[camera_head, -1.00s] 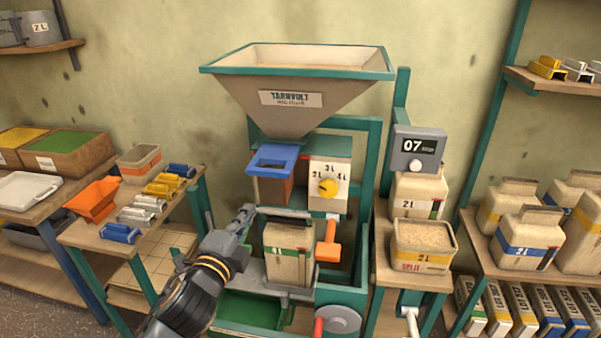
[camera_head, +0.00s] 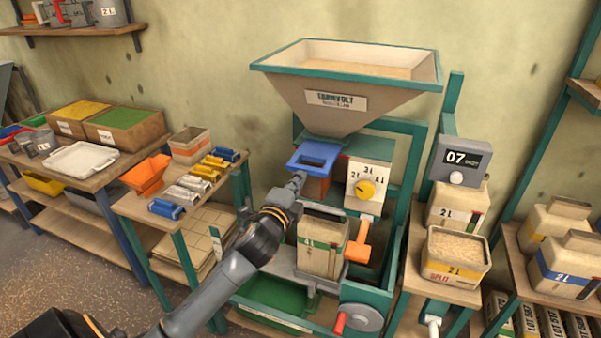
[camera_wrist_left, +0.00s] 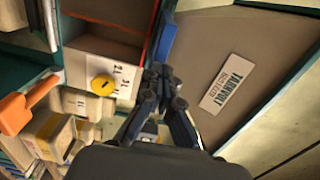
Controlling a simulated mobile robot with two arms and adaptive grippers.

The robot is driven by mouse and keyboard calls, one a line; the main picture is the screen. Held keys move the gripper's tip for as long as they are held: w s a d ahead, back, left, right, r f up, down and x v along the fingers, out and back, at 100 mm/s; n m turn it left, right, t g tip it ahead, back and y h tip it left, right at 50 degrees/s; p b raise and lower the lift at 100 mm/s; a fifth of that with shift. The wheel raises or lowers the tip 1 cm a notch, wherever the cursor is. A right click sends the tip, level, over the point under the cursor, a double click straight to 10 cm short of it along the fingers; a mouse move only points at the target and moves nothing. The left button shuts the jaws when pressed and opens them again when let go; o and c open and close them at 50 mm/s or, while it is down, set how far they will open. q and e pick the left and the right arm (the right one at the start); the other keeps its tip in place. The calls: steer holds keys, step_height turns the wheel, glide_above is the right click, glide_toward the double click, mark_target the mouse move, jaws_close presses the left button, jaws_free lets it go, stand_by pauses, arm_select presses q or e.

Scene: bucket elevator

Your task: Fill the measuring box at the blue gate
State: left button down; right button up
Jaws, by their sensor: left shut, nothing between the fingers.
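The blue gate (camera_head: 313,157) sits under the hopper (camera_head: 350,100), above the measuring box (camera_head: 316,187), which shows as a brownish body mostly behind my gripper. My left gripper (camera_head: 299,178) is shut and empty, its fingertips at the front edge of the blue gate; I cannot tell whether they touch. In the left wrist view the shut fingers (camera_wrist_left: 158,75) point at the blue gate (camera_wrist_left: 167,36). The white selector panel with a yellow dial (camera_head: 366,188) is right of the gate. My right gripper is not in view.
A sack with a green band (camera_head: 320,244) stands below, beside an orange lever (camera_head: 358,245). A counter (camera_head: 463,160) reads 07. A split sack of grain (camera_head: 456,256) stands at right. A table with coloured clips (camera_head: 206,172) and an orange scoop (camera_head: 147,175) is at left.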

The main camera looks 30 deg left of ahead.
mark_target(304, 169)
arm_select(q)
steer(key=shift+w+a, duration=0.1)
steer(key=shift+w, duration=0.55)
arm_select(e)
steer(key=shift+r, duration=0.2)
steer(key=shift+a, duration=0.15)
arm_select(q)
steer(key=x, duration=0.5)
steer(key=shift+w+a+r, duration=0.15)
steer(key=shift+r, duration=0.15)
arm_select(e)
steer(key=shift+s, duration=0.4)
